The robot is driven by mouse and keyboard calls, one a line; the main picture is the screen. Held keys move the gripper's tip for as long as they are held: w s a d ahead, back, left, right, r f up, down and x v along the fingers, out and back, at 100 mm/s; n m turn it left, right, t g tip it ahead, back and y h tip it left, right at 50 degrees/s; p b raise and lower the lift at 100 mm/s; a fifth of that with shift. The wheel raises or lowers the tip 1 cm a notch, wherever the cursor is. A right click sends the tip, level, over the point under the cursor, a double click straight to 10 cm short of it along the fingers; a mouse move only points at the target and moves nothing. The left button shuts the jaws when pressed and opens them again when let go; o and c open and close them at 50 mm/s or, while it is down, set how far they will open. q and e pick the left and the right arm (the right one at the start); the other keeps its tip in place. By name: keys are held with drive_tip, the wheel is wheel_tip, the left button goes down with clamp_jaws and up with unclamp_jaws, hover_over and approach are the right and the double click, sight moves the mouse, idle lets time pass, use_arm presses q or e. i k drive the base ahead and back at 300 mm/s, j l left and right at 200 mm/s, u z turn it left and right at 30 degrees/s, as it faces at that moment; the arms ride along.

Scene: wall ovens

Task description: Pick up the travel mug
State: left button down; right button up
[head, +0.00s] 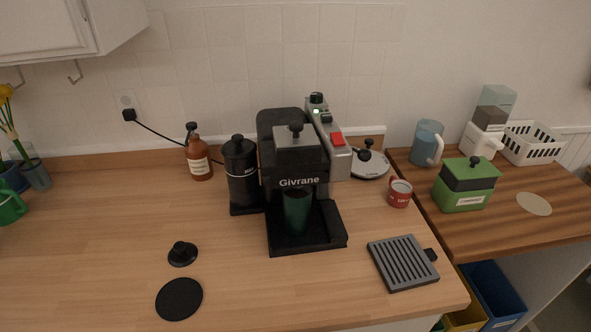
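A dark green cup, which looks like the travel mug (296,212), stands upright on the drip tray of the black and grey coffee machine (299,155). The machine is labelled "Givrane", and its brew head hangs right above the mug. The machine's dark body surrounds the mug at the back, and its front faces me. I cannot make out a handle on it. A small black knobbed lid (182,254) lies on the counter to the left. Neither of my grippers is in view.
A black canister (241,172) stands close left of the machine, with a brown bottle (199,160) behind it. A red mug (399,194) and a grey ridged plate (402,263) are to the right. A black disc (179,299) lies front left. The counter directly before the machine is clear.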

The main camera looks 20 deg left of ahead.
sight(297, 202)
drive_tip(key=k+j, duration=0.15)
drive_tip(key=j, duration=0.15)
drive_tip(key=k+j, duration=0.15)
drive_tip(key=j, duration=0.2)
drive_tip(key=k+j, duration=0.15)
drive_tip(key=j, duration=0.15)
drive_tip(key=k+j, duration=0.15)
drive_tip(key=j, duration=0.2)
drive_tip(key=k+j+u, duration=0.1)
drive_tip(key=j, duration=0.2)
